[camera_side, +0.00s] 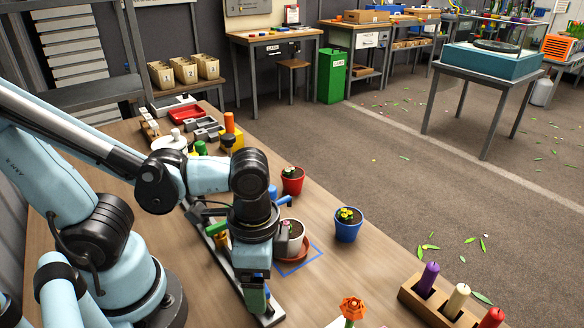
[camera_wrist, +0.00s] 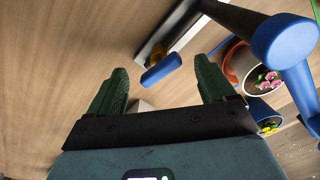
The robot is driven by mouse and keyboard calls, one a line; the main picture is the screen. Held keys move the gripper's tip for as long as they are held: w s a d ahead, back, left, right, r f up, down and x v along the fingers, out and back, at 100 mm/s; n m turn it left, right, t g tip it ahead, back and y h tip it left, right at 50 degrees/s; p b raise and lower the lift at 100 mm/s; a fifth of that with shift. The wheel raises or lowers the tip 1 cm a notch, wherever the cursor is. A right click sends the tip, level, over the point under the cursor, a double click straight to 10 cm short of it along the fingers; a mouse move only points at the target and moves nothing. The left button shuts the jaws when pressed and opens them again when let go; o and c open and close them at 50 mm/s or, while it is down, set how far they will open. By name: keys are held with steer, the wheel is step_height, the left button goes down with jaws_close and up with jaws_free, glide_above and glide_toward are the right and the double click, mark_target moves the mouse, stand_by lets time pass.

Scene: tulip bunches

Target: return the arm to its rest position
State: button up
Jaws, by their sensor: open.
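My gripper (camera_side: 256,300) hangs low over the near part of the wooden table (camera_side: 340,270), pointing down, in front of a pale metal rail. In the wrist view its two green fingers (camera_wrist: 160,85) are spread apart with nothing held between them. A white pot (camera_side: 296,230) with a pink flower stands on a terracotta saucer (camera_side: 284,268) beside my gripper, partly hidden by my wrist. The saucer overlaps a blue square outline (camera_side: 318,250) on the table. In the wrist view, pink flowers in the pot (camera_wrist: 262,82) show at the right, apart from the fingers.
A red pot (camera_side: 292,187) and a blue pot (camera_side: 347,230) stand beyond my wrist. A blue-ended post (camera_wrist: 285,45) is close to the wrist camera. A wooden block with candle-like pegs (camera_side: 425,306) and an orange flower (camera_side: 352,308) are at the front right. Small parts crowd the table's far end.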

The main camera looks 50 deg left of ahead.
steer(key=m, duration=0.3)
steer(key=shift+m, duration=2.4)
